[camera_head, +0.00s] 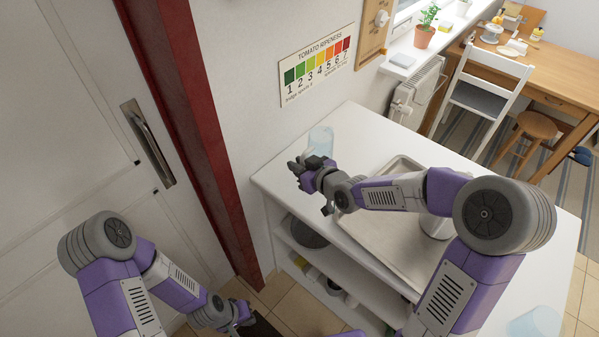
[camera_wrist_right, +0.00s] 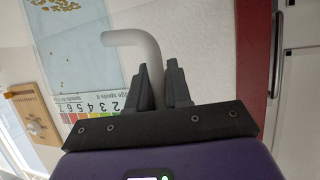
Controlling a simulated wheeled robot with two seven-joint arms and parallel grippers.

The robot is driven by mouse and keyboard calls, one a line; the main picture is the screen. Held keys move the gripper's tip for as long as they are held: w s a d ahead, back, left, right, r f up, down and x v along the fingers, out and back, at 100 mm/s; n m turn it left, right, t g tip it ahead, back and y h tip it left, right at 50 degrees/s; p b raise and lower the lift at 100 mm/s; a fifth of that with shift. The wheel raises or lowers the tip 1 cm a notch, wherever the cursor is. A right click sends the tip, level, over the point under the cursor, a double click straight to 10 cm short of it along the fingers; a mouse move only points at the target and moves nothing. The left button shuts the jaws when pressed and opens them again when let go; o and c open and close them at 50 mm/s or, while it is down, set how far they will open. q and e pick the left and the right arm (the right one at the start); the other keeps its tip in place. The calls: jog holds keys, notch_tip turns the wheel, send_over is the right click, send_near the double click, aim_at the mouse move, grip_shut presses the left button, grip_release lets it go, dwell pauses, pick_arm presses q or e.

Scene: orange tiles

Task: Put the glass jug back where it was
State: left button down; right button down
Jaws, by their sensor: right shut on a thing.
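The glass jug (camera_head: 321,139) is pale blue and see-through, at the far left corner of the white counter. My right gripper (camera_head: 300,170) is beside it, on its near side. In the right wrist view the two dark fingers (camera_wrist_right: 164,88) are closed around the grey curved handle (camera_wrist_right: 130,38); the pale blue jug body (camera_wrist_right: 85,60) is to the left. I cannot tell whether the jug's base touches the counter. My left gripper (camera_head: 244,316) is low at the bottom, away from the counter, and its jaws are unclear.
A shallow metal tray (camera_head: 392,259) lies on the white counter (camera_head: 357,131). Another pale blue see-through thing (camera_head: 537,322) is at the counter's lower right. A tomato ripeness chart (camera_head: 318,65) hangs on the wall behind the jug. A dark red door frame (camera_head: 195,125) is left of the counter.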

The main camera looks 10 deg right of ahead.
notch_tip(320, 180, down, 2)
jog(key=shift+w+f, duration=0.1)
jog(key=shift+f, duration=0.1)
jog(key=shift+f+b, duration=0.15)
jog(key=shift+b, duration=0.2)
jog(key=c, duration=1.1)
grip_release()
jog(key=shift+o, duration=0.2)
